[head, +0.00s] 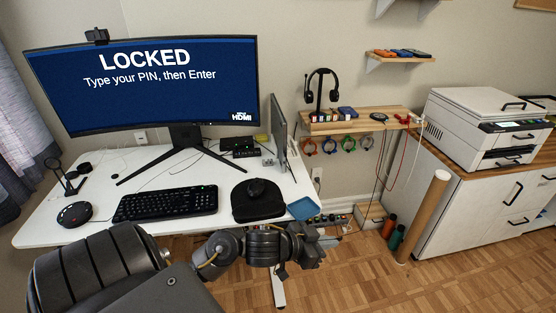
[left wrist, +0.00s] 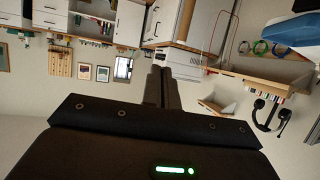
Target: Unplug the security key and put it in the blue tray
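The blue tray (head: 303,208) lies at the right front corner of the white desk and looks empty. I cannot make out the security key; a small dark device with a green light (head: 240,149) stands under the monitor's right side, but I cannot tell if a key is in it. My left gripper (head: 318,246) is beyond the desk's front edge, in front of the blue tray and apart from it. In the left wrist view, its two fingers (left wrist: 163,88) lie side by side, closed, with nothing seen between them. My right gripper is not in view.
A wall shelf (head: 362,124) with a headset is to the right. A cardboard tube (head: 424,215) leans by the printer cabinet.

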